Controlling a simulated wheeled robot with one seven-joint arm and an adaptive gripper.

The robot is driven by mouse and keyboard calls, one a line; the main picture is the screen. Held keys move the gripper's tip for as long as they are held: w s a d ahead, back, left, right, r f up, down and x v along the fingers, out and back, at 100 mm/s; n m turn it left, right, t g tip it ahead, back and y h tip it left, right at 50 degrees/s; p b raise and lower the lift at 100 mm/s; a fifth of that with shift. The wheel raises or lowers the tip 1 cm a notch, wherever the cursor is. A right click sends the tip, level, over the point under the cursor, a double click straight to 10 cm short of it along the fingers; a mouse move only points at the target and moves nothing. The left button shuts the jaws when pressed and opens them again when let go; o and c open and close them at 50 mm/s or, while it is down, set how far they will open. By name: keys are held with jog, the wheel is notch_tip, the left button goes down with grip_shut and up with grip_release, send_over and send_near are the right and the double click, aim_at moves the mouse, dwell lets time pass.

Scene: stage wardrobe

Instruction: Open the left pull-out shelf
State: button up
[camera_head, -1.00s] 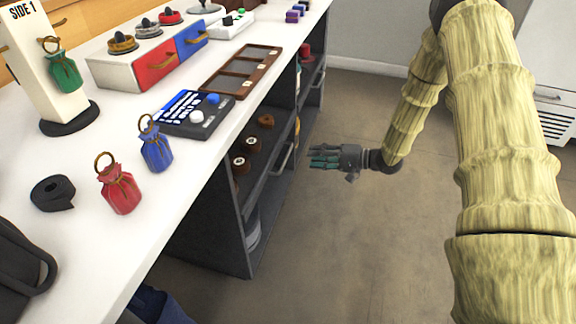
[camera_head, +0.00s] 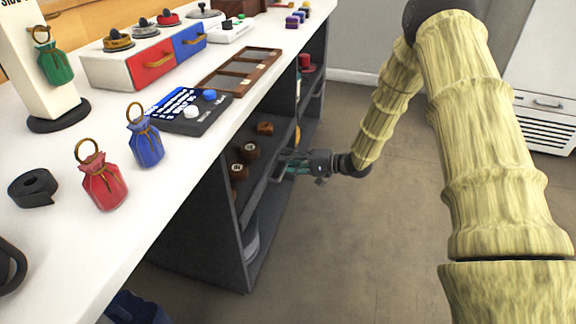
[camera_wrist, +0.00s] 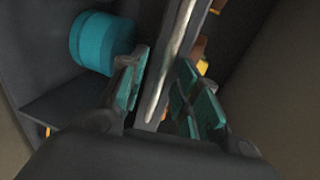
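The left pull-out shelf (camera_head: 258,187) is a dark shelf in the grey unit under the white counter, holding several brown spools (camera_head: 250,151). Its front handle is mostly hidden behind my fingers in the head view. In the wrist view the handle (camera_wrist: 178,60) is a shiny metal bar running between my two teal-padded fingers. My gripper (camera_head: 287,164) is at the shelf front; it also shows in the wrist view (camera_wrist: 162,95). It is open, with a finger on each side of the bar and a gap on the right; contact on the left is unclear.
The white counter (camera_head: 130,215) above holds red (camera_head: 103,186) and blue (camera_head: 146,141) pouches, a black tape roll, a keypad and a drawer box. A teal cylinder (camera_wrist: 98,42) is near the left finger in the wrist view. The floor (camera_head: 370,250) in front is clear.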

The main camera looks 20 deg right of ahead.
jog(key=shift+w+a, duration=0.15)
jog(key=shift+a, duration=0.05)
grip_shut()
jog(key=shift+d, duration=0.1)
